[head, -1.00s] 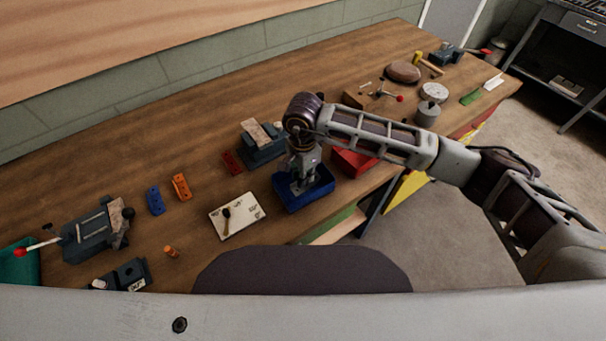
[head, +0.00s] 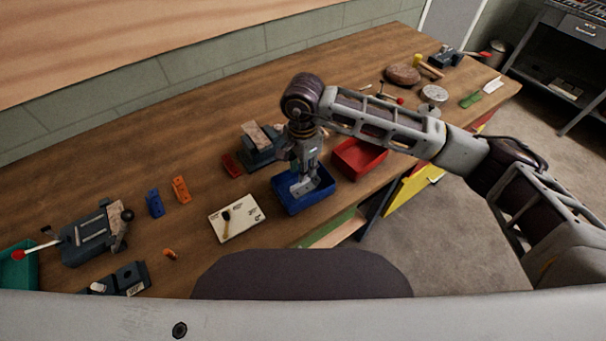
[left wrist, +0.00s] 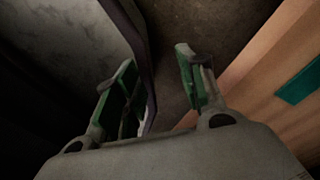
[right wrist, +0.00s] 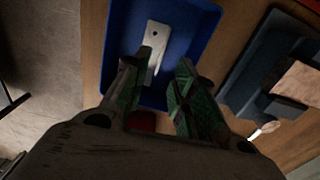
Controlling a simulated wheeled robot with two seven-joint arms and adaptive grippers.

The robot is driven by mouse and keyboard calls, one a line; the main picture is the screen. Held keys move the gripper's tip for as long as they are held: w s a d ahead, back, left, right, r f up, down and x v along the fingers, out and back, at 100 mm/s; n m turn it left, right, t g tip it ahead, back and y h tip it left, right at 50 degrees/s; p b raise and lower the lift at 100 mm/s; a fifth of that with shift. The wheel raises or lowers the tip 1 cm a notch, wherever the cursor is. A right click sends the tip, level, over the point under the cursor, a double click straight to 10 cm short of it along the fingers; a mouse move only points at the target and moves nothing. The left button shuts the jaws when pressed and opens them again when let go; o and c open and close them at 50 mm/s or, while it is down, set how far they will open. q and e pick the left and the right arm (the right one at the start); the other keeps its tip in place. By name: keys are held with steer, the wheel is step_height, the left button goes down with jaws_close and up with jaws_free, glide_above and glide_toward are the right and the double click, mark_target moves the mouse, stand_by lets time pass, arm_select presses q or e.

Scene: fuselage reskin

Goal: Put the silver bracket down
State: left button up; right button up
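The silver bracket (right wrist: 156,44) is a pale metal strip with a dark hole. It lies in the blue bin (right wrist: 203,20) in the right wrist view; in the head view the bracket (head: 303,188) shows inside the blue bin (head: 288,207), below my right gripper. My right gripper (right wrist: 158,68) is open, its green-padded fingertips apart above the bracket's near end, with no contact visible. In the head view the right gripper (head: 302,176) points down over the bin. My left gripper (left wrist: 153,70) is open and empty, away from the bench top.
A red bin (head: 360,158) stands right of the blue bin. A vise (head: 262,148) is just behind it, and a white card with a brush (head: 238,218) lies to its left. Blue and orange brackets (head: 180,189) stand further left. Bare wood lies between them.

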arm_select(q)
steer(key=shift+a+f+b, duration=0.25)
steer(key=shift+f+b, duration=0.2)
arm_select(e)
step_height(320, 180, up, 7)
steer(key=shift+r, duration=0.15)
stand_by(0.5)
